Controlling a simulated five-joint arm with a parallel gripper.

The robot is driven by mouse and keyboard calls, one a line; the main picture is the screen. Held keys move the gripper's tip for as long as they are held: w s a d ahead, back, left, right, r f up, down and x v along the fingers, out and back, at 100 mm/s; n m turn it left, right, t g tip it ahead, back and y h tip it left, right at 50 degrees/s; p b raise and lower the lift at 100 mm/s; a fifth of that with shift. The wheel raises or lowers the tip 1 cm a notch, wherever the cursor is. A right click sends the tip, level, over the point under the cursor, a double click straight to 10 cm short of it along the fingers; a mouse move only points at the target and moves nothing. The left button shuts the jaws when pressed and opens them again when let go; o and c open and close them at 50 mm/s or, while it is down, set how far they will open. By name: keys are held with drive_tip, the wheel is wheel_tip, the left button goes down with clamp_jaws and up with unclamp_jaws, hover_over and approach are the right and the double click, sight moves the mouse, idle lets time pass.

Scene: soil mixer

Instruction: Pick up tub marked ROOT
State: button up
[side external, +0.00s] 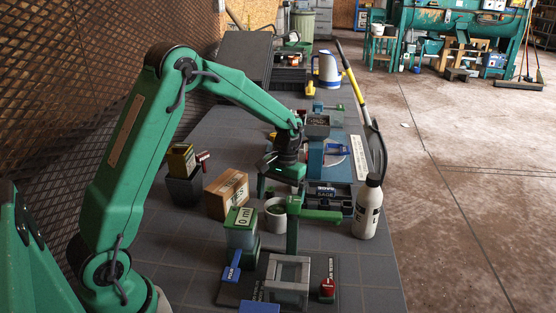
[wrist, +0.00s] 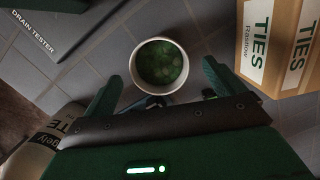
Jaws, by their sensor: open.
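A white round tub (wrist: 137,82) with green lumpy contents stands on the grey tiled table in the wrist view. It also shows below my gripper in the side view (side external: 275,218). No ROOT marking is readable on it. My gripper (side external: 281,193) is open and points down, with nothing between its jaws. In the wrist view its two green fingers (wrist: 160,82) spread to the left and right of the tub's near side. I cannot tell the exact height gap between fingertips and rim.
A cardboard box marked TIES (wrist: 268,45) stands close on the right in the wrist view. A DRAIN TESTER board (wrist: 60,25) is at upper left.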

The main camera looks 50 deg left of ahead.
sight(278, 210)
drive_tip(key=shift+s+d+f, duration=0.1)
drive_tip(key=shift+s+f, duration=0.1)
drive_tip(key=shift+f, duration=0.95)
drive_tip(key=shift+s+f, duration=0.15)
drive_tip(key=shift+f, duration=1)
drive_tip(key=c, duration=1.2)
